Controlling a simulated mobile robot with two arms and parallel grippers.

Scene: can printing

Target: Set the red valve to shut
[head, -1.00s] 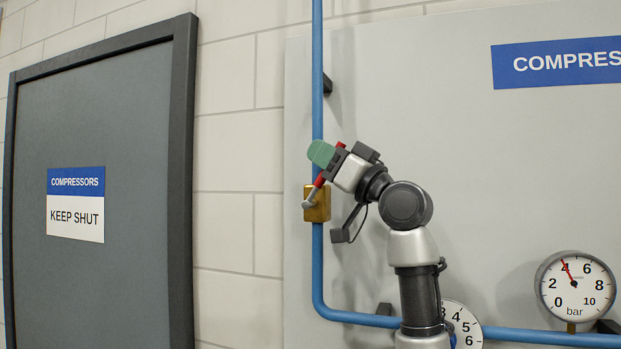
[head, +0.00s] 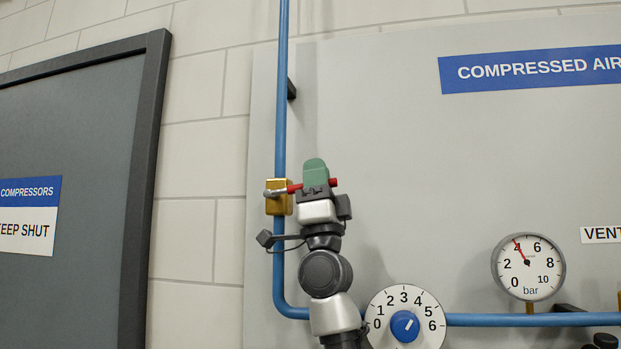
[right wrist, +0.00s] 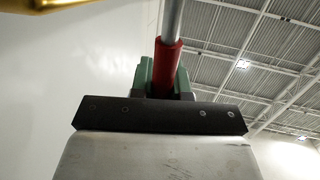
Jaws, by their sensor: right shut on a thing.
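The red valve has a brass body (head: 279,197) on the vertical blue pipe. Its red lever (head: 293,188) sticks out to the right, about level and across the pipe. My right gripper (head: 315,175), with green fingers, is shut on the lever from below, right of the brass body. In the right wrist view the red grip of the lever (right wrist: 167,70) sits between the green fingers (right wrist: 143,76), and a corner of brass (right wrist: 70,5) shows at top left. The middle of the lever is hidden by the fingers. My left gripper is not in view.
The blue pipe (head: 281,120) runs down and bends right along the grey panel (head: 400,180). A blue dial (head: 405,325) sits close to my right arm. A pressure gauge (head: 528,266) reads about 4 bar. A grey door (head: 70,130) is at left.

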